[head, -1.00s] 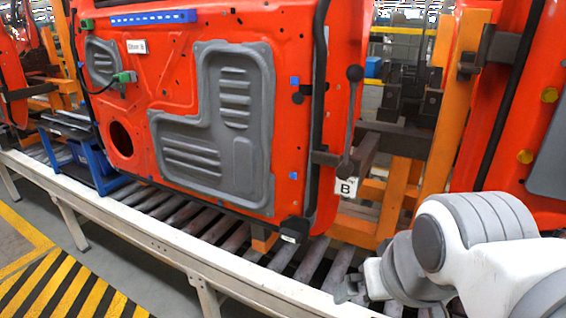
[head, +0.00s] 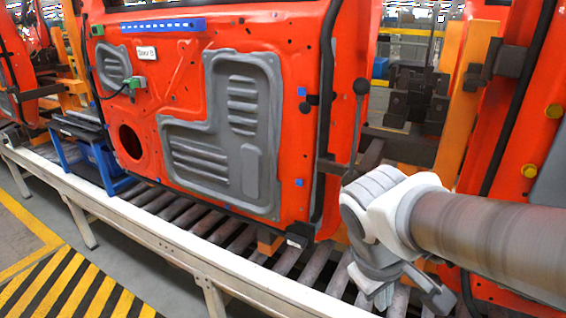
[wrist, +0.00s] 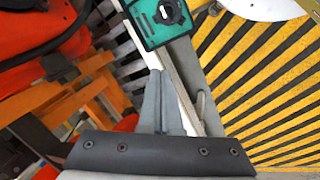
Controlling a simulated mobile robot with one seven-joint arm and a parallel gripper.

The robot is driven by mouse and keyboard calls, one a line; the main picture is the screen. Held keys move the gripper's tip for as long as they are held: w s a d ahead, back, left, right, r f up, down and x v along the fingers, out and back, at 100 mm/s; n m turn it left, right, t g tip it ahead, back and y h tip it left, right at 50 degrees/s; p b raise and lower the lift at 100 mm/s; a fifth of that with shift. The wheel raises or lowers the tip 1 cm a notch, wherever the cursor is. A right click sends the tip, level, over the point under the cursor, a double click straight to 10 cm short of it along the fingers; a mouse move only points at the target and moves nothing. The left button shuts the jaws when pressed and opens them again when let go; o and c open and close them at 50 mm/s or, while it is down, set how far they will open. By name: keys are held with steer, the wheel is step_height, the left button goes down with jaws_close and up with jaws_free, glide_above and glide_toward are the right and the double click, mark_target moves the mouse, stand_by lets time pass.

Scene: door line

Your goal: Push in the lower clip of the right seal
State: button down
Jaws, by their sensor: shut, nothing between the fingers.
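The orange-red door (head: 200,110) stands upright in the head view. A black seal strip (head: 325,110) runs down its right edge. Small blue square pieces sit left of the strip, one higher (head: 302,91) and one lower (head: 299,182); I cannot tell surely which is the lower clip. My gripper (head: 384,298) points down at the right, below and right of the door's lower corner, apart from the door. In the wrist view its fingers (wrist: 157,85) are together with nothing between them. The door's seal does not clearly show in the wrist view.
The roller conveyor (head: 180,212) with a pale rail (head: 180,248) runs under the door. Orange frame posts (head: 465,100) and another red door (head: 535,120) stand at the right. A green box (wrist: 160,18) lies beyond my fingertips.

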mark_target(297, 183)
steer(key=w+a+n+t+h+p, duration=0.25)
steer(key=w+n+h+p, duration=0.25)
steer(key=w+n+h, duration=0.5)
steer(key=w+a+n+t+y+p, duration=0.1)
steer(key=w+a+n+t+y, duration=0.1)
steer(key=w+a+n+t, duration=0.2)
steer(key=w+a+n+t+y+p, duration=0.2)
steer(key=w+a+n+t, duration=0.2)
steer(key=a+n+t, duration=0.3)
steer(key=a+n, duration=0.3)
steer(key=a, duration=0.3)
steer(key=shift+r+n, duration=0.15)
steer(key=shift+n, duration=0.25)
steer(key=shift+w, duration=0.1)
steer(key=p+x, duration=0.1)
steer(key=x, duration=1.2)
steer(key=shift+p, duration=0.3)
steer(key=shift+w+d, duration=0.2)
steer(key=shift+w, duration=0.2)
